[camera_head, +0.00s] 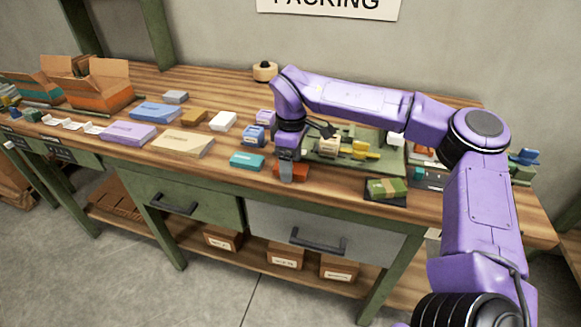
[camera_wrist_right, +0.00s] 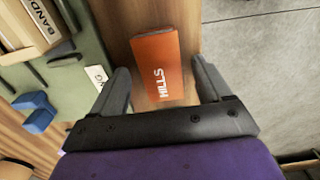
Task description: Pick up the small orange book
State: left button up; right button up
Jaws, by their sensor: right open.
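The small orange book (camera_wrist_right: 157,62) lies on the wooden table near its front edge, with "HILLS" printed on its cover. In the head view the orange book (camera_head: 302,171) shows only in part, beside and below my right gripper. My right gripper (camera_head: 287,176) points down over it. In the right wrist view the right gripper (camera_wrist_right: 165,88) is open, with one finger on each side of the book's near end and nothing held. Whether the fingers are level with the book or above it, I cannot tell. My left gripper is not in view.
A teal book (camera_head: 247,161) lies just left of the gripper, with a blue box (camera_head: 253,134) behind it. A green mat (camera_head: 386,163) with several items lies to the right. A dark tray with green packs (camera_head: 386,188) sits near the front edge. A drawer handle (camera_head: 318,240) juts out below.

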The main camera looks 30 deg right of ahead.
jog(key=shift+f, duration=0.25)
jog(key=c, duration=1.1)
jog(key=shift+r, duration=0.1)
jog(key=shift+c, duration=0.2)
